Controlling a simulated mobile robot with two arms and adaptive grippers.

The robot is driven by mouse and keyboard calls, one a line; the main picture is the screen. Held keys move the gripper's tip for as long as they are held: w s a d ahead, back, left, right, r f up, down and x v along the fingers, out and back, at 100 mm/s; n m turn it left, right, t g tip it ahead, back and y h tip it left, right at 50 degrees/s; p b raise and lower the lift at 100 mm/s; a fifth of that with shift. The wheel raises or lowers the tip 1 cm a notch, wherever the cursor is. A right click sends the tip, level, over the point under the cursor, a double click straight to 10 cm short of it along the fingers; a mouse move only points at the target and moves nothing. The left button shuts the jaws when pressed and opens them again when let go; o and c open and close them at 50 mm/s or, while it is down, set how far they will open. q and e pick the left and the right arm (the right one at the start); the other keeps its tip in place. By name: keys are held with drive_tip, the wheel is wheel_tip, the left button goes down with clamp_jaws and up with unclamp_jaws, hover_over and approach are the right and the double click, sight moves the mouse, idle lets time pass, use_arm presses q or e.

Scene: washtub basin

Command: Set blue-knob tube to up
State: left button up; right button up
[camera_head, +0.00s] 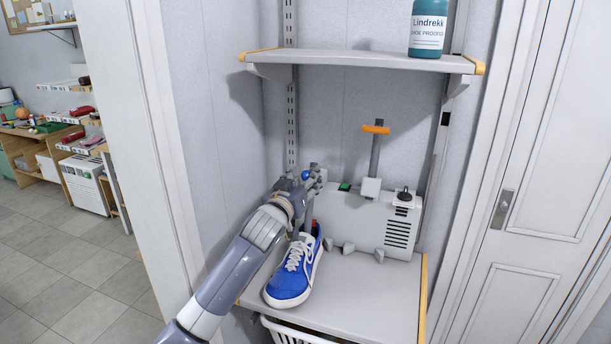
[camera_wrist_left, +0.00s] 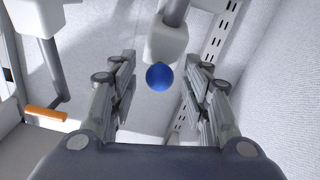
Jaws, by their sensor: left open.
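The blue knob (camera_head: 305,175) sits at the left end of the white wall unit, partly hidden by my left gripper (camera_head: 313,180). In the left wrist view the round blue knob (camera_wrist_left: 159,77) shows between the two fingers of my left gripper (camera_wrist_left: 160,62), with a gap on each side. The gripper is open. Behind the knob is a white block (camera_wrist_left: 166,42), from which a grey tube (camera_wrist_left: 175,11) runs off the top edge of that view. In the head view this tube is mostly hidden by my gripper and arm. My right gripper is not in view.
A blue shoe (camera_head: 291,284) stands on the lower shelf (camera_head: 375,312) below my left gripper. The white unit (camera_head: 345,215) has another tube standing upright with an orange handle (camera_head: 376,129). An upper shelf (camera_head: 350,61) holds a teal bottle (camera_head: 428,27).

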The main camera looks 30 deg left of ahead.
use_arm(q)
drive_tip(key=shift+w+a, duration=0.1)
drive_tip(key=shift+w, duration=0.3)
clamp_jaws()
drive_tip(key=w+r+p, duration=0.3)
drive_tip(key=r+p, duration=0.6)
drive_tip(key=r, duration=0.4)
drive_tip(key=shift+w+a, duration=0.25)
drive_tip(key=shift+a, duration=0.2)
drive_tip(key=shift+f, duration=0.1)
unclamp_jaws()
drive_tip(key=shift+f, duration=0.1)
